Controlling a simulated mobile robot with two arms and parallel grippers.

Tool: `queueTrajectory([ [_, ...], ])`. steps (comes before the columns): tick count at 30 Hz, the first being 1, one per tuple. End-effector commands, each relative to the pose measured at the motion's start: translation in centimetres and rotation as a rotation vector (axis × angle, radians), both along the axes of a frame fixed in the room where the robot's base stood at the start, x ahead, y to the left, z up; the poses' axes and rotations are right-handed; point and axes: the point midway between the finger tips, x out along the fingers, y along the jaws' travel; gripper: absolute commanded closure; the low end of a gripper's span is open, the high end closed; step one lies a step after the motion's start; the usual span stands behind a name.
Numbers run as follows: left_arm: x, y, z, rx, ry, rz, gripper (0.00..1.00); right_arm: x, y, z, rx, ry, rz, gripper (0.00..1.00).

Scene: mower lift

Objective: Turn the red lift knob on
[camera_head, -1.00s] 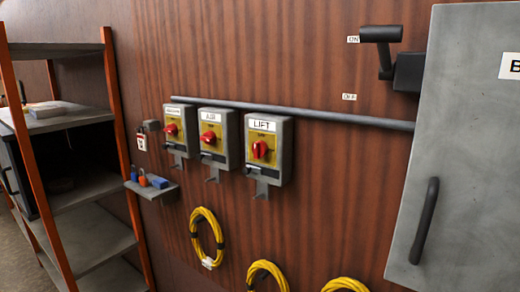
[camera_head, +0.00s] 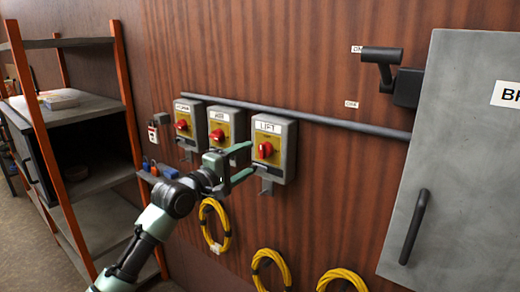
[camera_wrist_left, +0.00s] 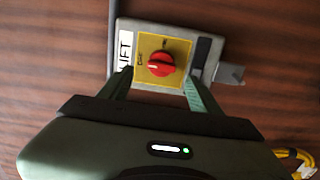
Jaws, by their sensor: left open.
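The red lift knob (camera_head: 265,150) sits on a yellow plate on the grey box labelled LIFT (camera_head: 287,140), the rightmost of three wall boxes. In the left wrist view the knob (camera_wrist_left: 161,63) is near the top centre, its white mark pointing toward the LIFT label. My left gripper (camera_head: 243,162) is open and in front of the LIFT box, just left of the knob in the head view. In the left wrist view its two green fingers (camera_wrist_left: 157,86) point at the box, one to each side of the knob, with nothing between them gripped. My right gripper is not seen.
Two similar boxes with red knobs (camera_head: 217,135) (camera_head: 181,125) hang to the left. A conduit (camera_head: 330,120) runs above them. Yellow cable coils (camera_head: 270,265) hang below. A metal shelf (camera_head: 95,190) stands left; a grey cabinet (camera_head: 450,170) and black lever switch (camera_head: 382,54) are right.

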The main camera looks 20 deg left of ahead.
Motion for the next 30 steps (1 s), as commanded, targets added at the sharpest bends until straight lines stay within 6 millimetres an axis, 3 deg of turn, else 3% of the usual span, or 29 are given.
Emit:
queueTrajectory([
  [12, 5.7, -2.0, 0.2, 0.0, 0.002, 0.001, 0.37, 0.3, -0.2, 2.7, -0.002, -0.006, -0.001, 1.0],
  [25, 6.7, -2.4, -0.1, 0.002, 0.0, 0.003, 0.37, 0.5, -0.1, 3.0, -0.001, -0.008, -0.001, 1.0],
  [26, 6.7, -2.4, -0.1, 0.002, 0.0, 0.003, 0.42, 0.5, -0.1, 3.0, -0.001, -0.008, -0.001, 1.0],
  [30, 6.7, -2.4, -0.1, 0.002, 0.0, 0.003, 0.81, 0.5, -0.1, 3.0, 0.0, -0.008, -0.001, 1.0],
])
